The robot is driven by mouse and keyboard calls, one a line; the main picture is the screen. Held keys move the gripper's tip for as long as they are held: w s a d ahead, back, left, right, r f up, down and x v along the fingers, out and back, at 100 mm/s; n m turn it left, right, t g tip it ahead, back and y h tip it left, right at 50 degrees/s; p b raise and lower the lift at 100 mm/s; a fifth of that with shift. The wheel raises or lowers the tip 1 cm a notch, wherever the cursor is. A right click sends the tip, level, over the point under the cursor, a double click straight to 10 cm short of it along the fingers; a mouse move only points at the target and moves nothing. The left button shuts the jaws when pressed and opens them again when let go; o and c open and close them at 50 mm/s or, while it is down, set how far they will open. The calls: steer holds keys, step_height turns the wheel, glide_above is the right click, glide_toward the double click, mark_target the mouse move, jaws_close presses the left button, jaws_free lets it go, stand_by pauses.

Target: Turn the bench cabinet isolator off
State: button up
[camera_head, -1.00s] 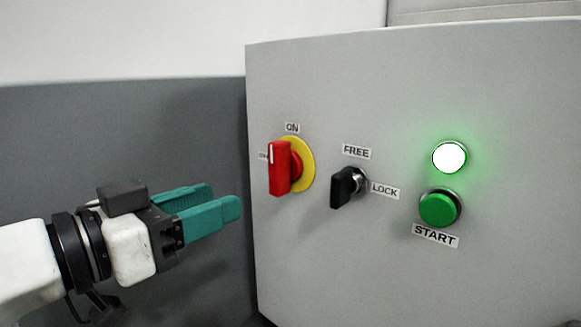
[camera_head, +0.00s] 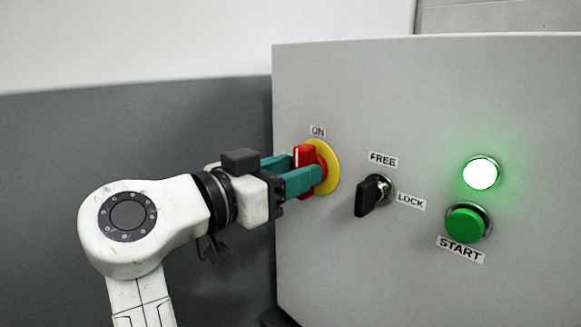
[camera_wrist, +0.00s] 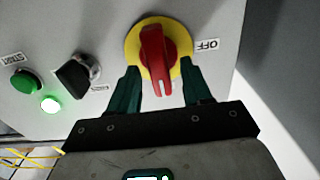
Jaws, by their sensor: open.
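The isolator is a red rotary handle (camera_head: 304,154) on a yellow disc (camera_head: 331,167) on the grey cabinet front. In the head view the handle stands upright, with its white mark at the top under the ON label (camera_head: 318,131). The wrist view shows the red handle (camera_wrist: 155,52) with an OFF label (camera_wrist: 207,45) beside the disc. My gripper (camera_head: 296,172) has teal fingers, open, one on each side of the handle. In the wrist view, gaps show between the fingers (camera_wrist: 160,85) and the handle.
To the right on the cabinet (camera_head: 330,270) are a black FREE/LOCK key switch (camera_head: 371,195), a lit green-white lamp (camera_head: 480,173) and a green START button (camera_head: 465,224). A dark grey wall (camera_head: 60,150) stands to the left.

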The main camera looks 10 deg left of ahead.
jaws_close()
stand_by(0.5)
steer(key=shift+n, duration=0.3)
steer(key=n+p, duration=0.2)
steer(key=n, duration=0.1)
steer(key=shift+w+r+n, duration=0.1)
steer(key=shift+w+n, duration=0.05)
steer(key=shift+n, duration=0.15)
steer(key=n+p, duration=0.1)
steer(key=n, duration=0.1)
steer(key=n+p, duration=0.2)
steer(key=n, duration=0.1)
steer(key=shift+a+n, duration=0.2)
steer(key=shift+n, duration=0.1)
steer(key=n+p, duration=0.5)
steer(key=shift+w, duration=0.15)
steer(key=shift+a+f+n+p, duration=0.1)
steer(key=shift+f+n+p, duration=0.15)
steer(key=shift+n+p, duration=0.5)
steer(key=shift+f+n+p, duration=0.2)
steer(key=shift+n+p, duration=0.3)
steer(key=shift+n, duration=0.45)
